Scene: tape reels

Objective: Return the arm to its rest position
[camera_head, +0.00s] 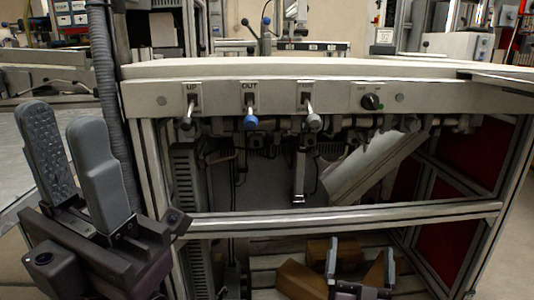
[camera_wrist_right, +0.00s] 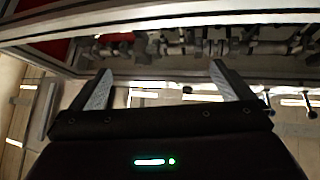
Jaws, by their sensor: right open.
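My left gripper (camera_head: 76,145) stands upright at the left of the head view, beside the machine frame. Its two grey fingers are apart, with a textured pad showing on one, and nothing is between them. My right gripper (camera_head: 361,262) is low at the bottom of the head view, in front of the open lower part of the frame. Its fingers are spread and empty. In the right wrist view the same gripper (camera_wrist_right: 158,85) is open below the underside of the machine, touching nothing that I can see. No tape reel is recognisable.
A pale machine front (camera_head: 440,110) spans the view, with levers marked UP (camera_head: 187,122) and OUT (camera_head: 250,121), a third lever (camera_head: 313,120) and a black knob (camera_head: 371,102). A metal crossbar (camera_head: 350,218) runs above my right gripper. Brown boxes (camera_head: 300,280) lie behind it.

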